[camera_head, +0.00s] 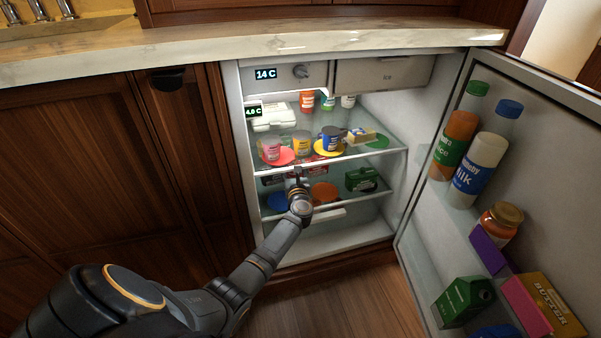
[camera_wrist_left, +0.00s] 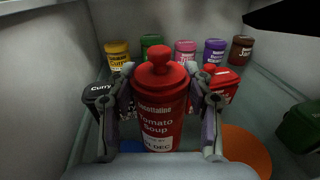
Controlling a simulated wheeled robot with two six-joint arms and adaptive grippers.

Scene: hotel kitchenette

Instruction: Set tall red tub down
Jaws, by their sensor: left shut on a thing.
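My left gripper (camera_head: 299,186) reaches into the open fridge at the lower glass shelf. In the left wrist view its fingers (camera_wrist_left: 161,98) are shut on the sides of the tall red tub (camera_wrist_left: 160,122), labelled Tomato Soup with a knobbed red lid. The tub looks upright; I cannot tell whether its base touches the shelf. A blue disc (camera_head: 277,201) lies left of the gripper, and in the wrist view a bit of it shows under the tub (camera_wrist_left: 131,146). An orange disc (camera_head: 326,192) lies to the right. My right gripper is not in view.
Several coloured tubs line the back. A green carton (camera_head: 361,179) stands on the shelf's right. The upper shelf (camera_head: 350,157) is just above my gripper; the loaded door (camera_head: 418,230) is open at right.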

